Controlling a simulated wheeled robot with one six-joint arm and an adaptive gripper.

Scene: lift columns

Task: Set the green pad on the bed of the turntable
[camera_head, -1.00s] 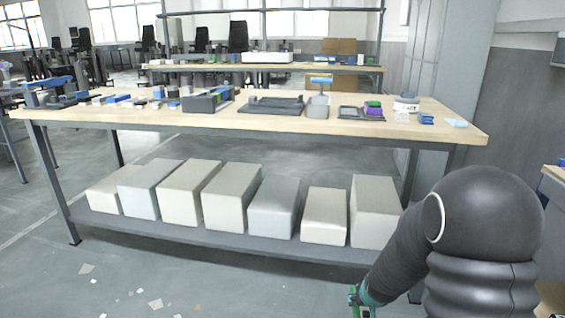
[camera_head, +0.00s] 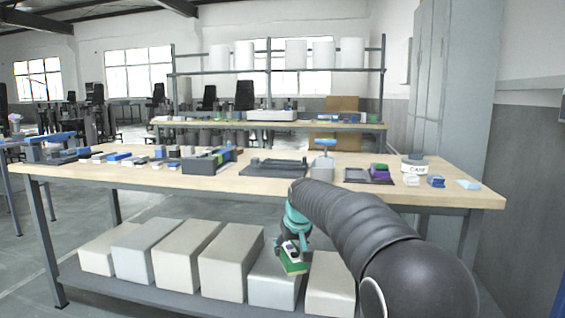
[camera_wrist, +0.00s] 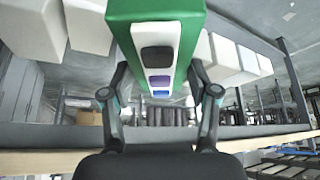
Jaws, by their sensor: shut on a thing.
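My gripper (camera_head: 290,246) is shut on a green block (camera_head: 293,267), which I take to be the green pad. It hangs below tabletop height, in front of the workbench. In the wrist view the green block (camera_wrist: 118,28) sits between the two dark fingers of my gripper (camera_wrist: 160,92); its white face carries a black, a purple and a blue patch. I cannot pick out the turntable for sure.
The wooden bench (camera_head: 250,180) holds dark trays, a grey caddy with a blue handle (camera_head: 323,165), a white round tub (camera_head: 415,166) and blue pieces (camera_head: 436,181). Several pale boxes (camera_head: 230,260) fill the lower shelf. Bare bench shows along the front edge.

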